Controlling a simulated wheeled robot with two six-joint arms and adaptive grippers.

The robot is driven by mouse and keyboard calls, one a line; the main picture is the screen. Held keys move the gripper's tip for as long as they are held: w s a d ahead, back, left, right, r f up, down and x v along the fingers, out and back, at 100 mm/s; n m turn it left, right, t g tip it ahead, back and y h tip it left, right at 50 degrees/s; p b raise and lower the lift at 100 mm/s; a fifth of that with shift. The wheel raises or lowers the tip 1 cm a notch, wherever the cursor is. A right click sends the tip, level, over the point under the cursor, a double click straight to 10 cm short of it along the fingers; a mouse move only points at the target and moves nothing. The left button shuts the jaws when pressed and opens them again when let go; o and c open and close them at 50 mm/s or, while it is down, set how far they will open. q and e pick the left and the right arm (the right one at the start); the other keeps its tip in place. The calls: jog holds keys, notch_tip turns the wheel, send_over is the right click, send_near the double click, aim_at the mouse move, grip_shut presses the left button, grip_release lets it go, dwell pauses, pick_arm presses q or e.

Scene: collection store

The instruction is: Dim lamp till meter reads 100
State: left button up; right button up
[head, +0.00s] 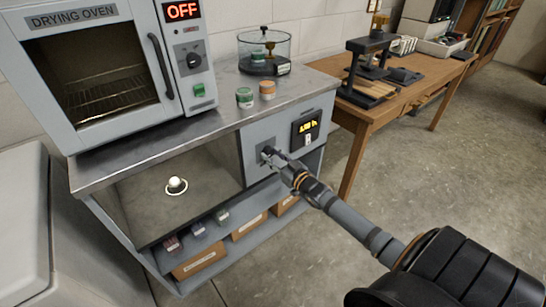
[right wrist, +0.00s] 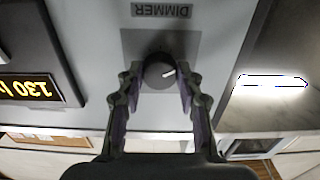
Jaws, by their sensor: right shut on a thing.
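The dimmer knob (right wrist: 160,72) is round and dark with a white pointer mark, below an upside-down DIMMER label (right wrist: 161,10). My right gripper (head: 268,154) is shut on it, with a finger on each side in the right wrist view (right wrist: 158,88). In the head view the gripper mostly hides the knob. The meter (head: 306,128) has a lit yellow display above and right of the knob. In the right wrist view the meter display (right wrist: 30,88) is upside down, partly cut off, and appears to read 130. The small round white lamp (head: 176,183) glows in the open bay. My left gripper is out of view.
A drying oven (head: 105,55) showing OFF stands on the grey worktop (head: 222,98). Boxes (head: 200,262) fill the lower shelf. A wooden table (head: 400,98) is behind; the floor at right is clear.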

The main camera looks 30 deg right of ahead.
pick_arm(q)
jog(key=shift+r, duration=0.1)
pick_arm(e)
jog(key=shift+n+p, duration=0.3)
jog(key=shift+n, duration=0.2)
jog(key=shift+n+p, duration=0.4)
jog(key=shift+n, duration=0.2)
jog(key=n+p, duration=0.3)
jog(key=n, duration=0.2)
jog(key=shift+r, duration=0.1)
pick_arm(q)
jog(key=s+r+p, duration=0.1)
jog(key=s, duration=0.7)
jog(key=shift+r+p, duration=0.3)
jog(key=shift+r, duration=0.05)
pick_arm(e)
jog(key=shift+n, duration=1.7)
jog(key=shift+f, duration=0.2)
jog(key=o, duration=1.2)
